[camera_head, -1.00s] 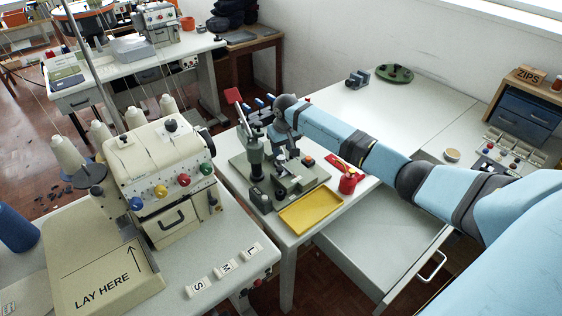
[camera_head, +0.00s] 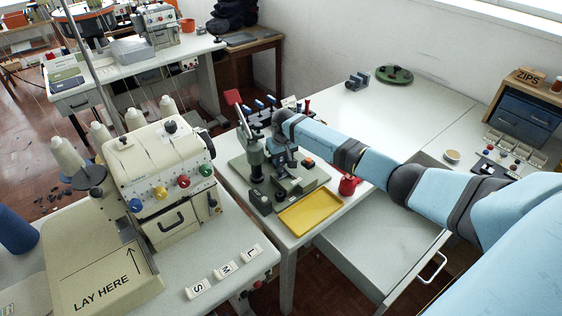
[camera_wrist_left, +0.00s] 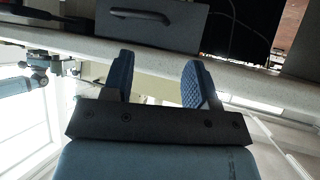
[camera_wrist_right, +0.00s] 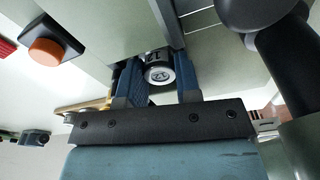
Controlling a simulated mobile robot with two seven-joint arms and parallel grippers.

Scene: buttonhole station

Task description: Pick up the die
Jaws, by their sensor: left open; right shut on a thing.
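The die (camera_wrist_right: 158,73) is a small metal cylinder with dark markings on its end face. It sits between the blue fingers of my right gripper (camera_wrist_right: 160,84), which is shut on it, in the right wrist view. In the head view my right gripper (camera_head: 284,158) is low over the green buttonhole machine (camera_head: 250,170); the die cannot be made out there. Whether the die still touches the machine is unclear. My left gripper (camera_wrist_left: 160,82) is open and empty in the left wrist view, and outside the head view.
A yellow tray (camera_head: 310,211) lies in front of the machine, with a red pot (camera_head: 348,186) beside it. An orange button (camera_wrist_right: 45,52) is near my right gripper. A drawer (camera_head: 375,250) stands open below. The white tabletop (camera_head: 385,110) behind has free room.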

